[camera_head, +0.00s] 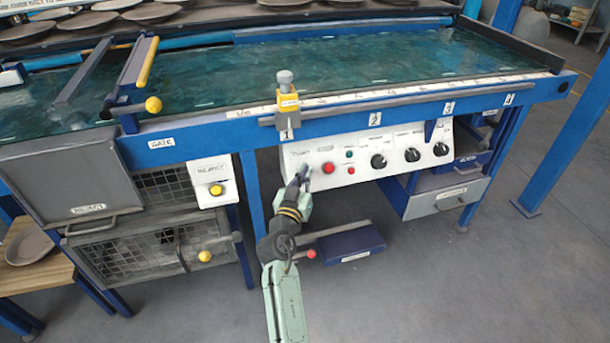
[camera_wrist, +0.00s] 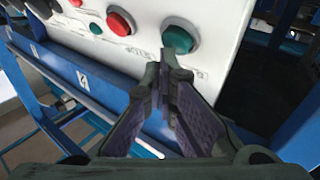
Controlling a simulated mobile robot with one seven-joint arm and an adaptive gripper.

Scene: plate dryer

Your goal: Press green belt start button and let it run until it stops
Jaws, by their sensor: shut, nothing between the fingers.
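The white control panel (camera_head: 365,152) hangs under the blue front rail of the belt (camera_head: 340,62). In the wrist view a large green button (camera_wrist: 180,38) stands out from the panel, next to a large red button (camera_wrist: 120,21). The red button also shows in the head view (camera_head: 328,168). My gripper (camera_head: 302,176) is at the panel's left end and hides the green button there. In the wrist view my gripper (camera_wrist: 169,62) is shut and empty, its tips overlapping the green button's edge. I cannot tell whether they touch it.
Small indicator buttons (camera_head: 350,155) and black knobs (camera_head: 411,155) sit right of the red button. A yellow stop with a grey knob (camera_head: 286,95) is on the rail above. A reject box with a yellow button (camera_head: 216,190) is left. A blue pedal (camera_head: 350,243) lies below.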

